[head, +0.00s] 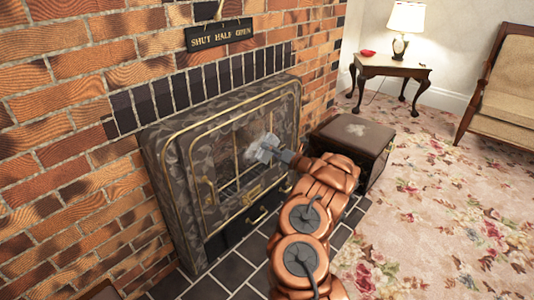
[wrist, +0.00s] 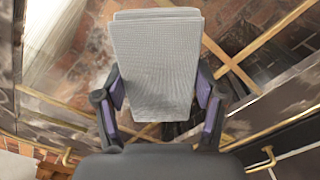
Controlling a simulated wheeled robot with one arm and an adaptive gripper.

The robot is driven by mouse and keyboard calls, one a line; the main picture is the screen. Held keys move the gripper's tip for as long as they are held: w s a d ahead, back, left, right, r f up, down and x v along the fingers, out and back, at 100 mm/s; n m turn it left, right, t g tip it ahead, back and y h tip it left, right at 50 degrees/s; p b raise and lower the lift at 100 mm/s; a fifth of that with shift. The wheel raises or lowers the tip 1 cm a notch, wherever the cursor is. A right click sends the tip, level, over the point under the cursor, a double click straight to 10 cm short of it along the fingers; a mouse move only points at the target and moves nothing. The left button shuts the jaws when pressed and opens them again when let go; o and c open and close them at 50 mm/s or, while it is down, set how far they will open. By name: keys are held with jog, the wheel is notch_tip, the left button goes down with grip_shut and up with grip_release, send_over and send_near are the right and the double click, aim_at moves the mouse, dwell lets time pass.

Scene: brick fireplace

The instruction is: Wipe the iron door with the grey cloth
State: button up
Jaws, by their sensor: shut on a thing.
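The iron door (head: 196,160) is the dark, brass-trimmed front of the fireplace, left of centre in the head view. It has glass panes with brass bars. My gripper (head: 274,150) is in front of its right part. The grey cloth (head: 263,148) is folded into a pad. In the wrist view the cloth (wrist: 156,65) stands between the two fingers of my gripper (wrist: 160,112), which are shut on it. Brass bars and glass of the door show behind the cloth. I cannot tell whether the cloth touches the door.
A dark padded stool (head: 352,135) stands close to the right of my arm. A sign (head: 220,35) hangs on the brick wall above the fireplace. A side table (head: 390,68) with a lamp (head: 405,22) and an armchair (head: 502,90) stand farther back. Flowered carpet (head: 440,190) is open at the right.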

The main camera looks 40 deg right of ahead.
jog(key=shift+w+d+f, duration=0.1)
jog(key=shift+d+f, duration=0.05)
jog(key=shift+d, duration=0.5)
jog(key=shift+w+d, duration=0.1)
jog(key=shift+d, duration=0.25)
jog(key=shift+w+r, duration=0.15)
jog(key=shift+r, duration=0.95)
jog(key=shift+s+a, duration=0.25)
jog(key=shift+a, duration=0.7)
jog(key=shift+s+a, duration=0.25)
jog(key=shift+a, duration=0.65)
